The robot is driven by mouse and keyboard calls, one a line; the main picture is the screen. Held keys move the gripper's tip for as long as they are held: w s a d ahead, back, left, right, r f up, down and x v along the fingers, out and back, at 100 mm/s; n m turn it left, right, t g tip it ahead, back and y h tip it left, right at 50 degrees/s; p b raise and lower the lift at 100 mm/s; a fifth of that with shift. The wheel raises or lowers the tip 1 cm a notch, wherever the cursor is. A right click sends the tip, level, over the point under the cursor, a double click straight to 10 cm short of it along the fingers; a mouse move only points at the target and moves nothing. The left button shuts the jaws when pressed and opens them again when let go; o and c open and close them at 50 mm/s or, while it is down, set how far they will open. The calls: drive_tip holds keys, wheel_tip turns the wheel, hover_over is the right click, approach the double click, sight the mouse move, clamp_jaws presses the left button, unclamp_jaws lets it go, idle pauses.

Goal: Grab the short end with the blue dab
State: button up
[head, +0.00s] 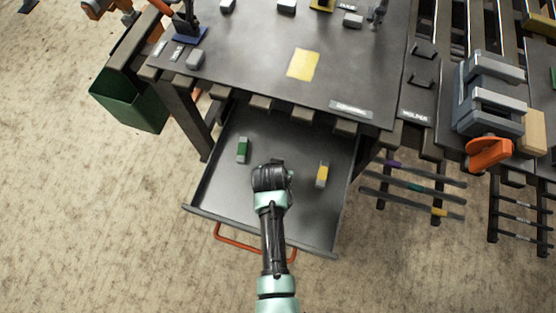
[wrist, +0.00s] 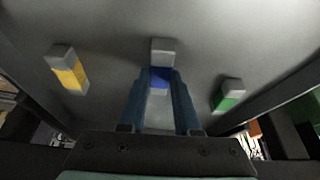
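The short grey piece with the blue dab (wrist: 160,77) lies in the open drawer, between the other two pieces in the wrist view. The two fingers of my gripper (wrist: 161,88) reach down on either side of it, their tips beside the blue band. No clear gap shows between fingers and piece, but I cannot tell whether they press on it. Its grey far end sticks out past the fingertips. In the head view my gripper (head: 271,178) is low over the middle of the drawer and hides this piece.
The yellow-dabbed piece (head: 322,174) lies right of my gripper and the green-dabbed piece (head: 242,150) left, in the head view. The drawer (head: 220,190) has low walls and a red handle (head: 240,243). The workbench top (head: 255,75) overhangs the drawer's back.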

clamp_jaws()
idle(1.0)
